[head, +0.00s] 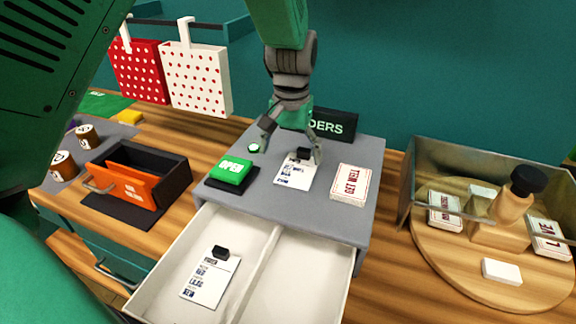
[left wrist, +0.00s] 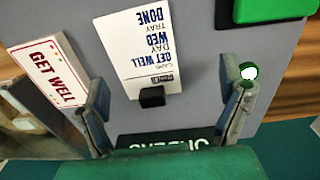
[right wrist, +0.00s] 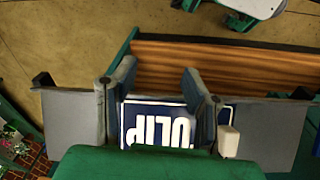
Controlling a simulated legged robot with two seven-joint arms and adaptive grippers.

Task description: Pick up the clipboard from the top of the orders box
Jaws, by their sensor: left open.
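The clipboard (head: 296,172), a white order sheet with a small black clip at its far edge, lies flat on the grey orders box (head: 330,213). It also shows in the left wrist view (left wrist: 149,55), its black clip (left wrist: 152,97) between my fingers. My left gripper (head: 292,155) points down over the clip end, open, one finger to each side and apart from the sheet. In the left wrist view the left gripper (left wrist: 166,92) is empty. My right gripper (right wrist: 158,80) is open, with a TULIP sign (right wrist: 155,122) beyond it; it is outside the head view.
On the box are a green OPEN block (head: 230,171), a GET WELL card stack (head: 348,183) and a black ORDERS sign (head: 334,124) behind. The open drawer (head: 295,277) below holds a similar clipped sheet (head: 210,280). An orange-fronted tray (head: 128,181) stands left; a wooden turntable (head: 450,262) stands right.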

